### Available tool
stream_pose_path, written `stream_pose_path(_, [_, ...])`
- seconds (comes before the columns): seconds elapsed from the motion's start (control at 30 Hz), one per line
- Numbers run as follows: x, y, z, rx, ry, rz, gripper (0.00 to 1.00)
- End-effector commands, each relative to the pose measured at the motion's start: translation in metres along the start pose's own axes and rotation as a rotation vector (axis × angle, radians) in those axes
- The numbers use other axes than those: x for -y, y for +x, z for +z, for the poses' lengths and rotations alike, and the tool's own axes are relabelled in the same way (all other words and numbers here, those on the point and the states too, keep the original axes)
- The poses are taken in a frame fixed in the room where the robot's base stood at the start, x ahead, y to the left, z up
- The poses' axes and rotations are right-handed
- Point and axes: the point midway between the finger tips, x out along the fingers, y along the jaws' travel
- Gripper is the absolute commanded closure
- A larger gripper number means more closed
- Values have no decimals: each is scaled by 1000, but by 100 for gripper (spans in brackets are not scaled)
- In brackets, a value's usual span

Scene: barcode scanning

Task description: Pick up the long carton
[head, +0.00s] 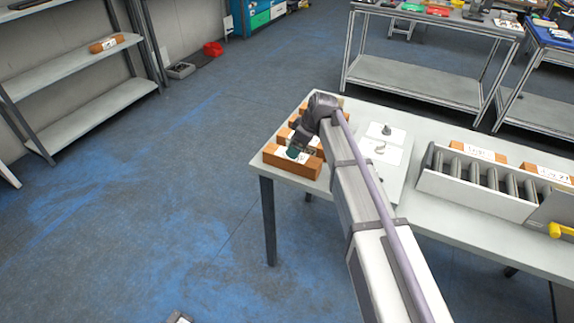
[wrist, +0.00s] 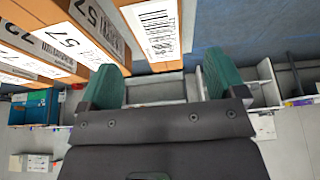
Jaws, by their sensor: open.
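Several brown cartons with white labels stand at the left end of the table. The nearest carton (head: 291,165) is a long box along the table's left edge; others are behind it, partly hidden by my arm. I cannot tell for certain which one is the long carton. My gripper (head: 299,151) is over the nearest carton. In the wrist view my gripper (wrist: 163,70) shows two teal fingers, apart with nothing held between them. A carton with a barcode label (wrist: 155,30) shows just beyond the fingertips, and more labelled cartons (wrist: 58,38) are at upper left.
The grey table (head: 445,223) holds a white board (head: 388,145) with small dark items and a roller conveyor (head: 482,182) with cartons by it. A shelf rack (head: 85,112) stands at far left. The blue floor left of the table is open.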

Motion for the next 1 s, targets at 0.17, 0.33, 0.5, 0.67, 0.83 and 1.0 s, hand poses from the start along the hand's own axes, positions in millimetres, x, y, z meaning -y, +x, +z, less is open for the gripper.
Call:
stream_pose_path(0.17, [-1,37,3,0,1,0,11])
stream_pose_path(0.33, [-1,42,2,1,2,1,11])
stream_pose_path(0.5, [-2,78,2,0,1,0,11])
stream_pose_path(0.67, [-2,88,0,1,2,1,11])
stream_pose_path(0.83, [-2,85,-1,1,2,1,13])
stream_pose_path(1.0, [-2,85,-1,1,2,1,29])
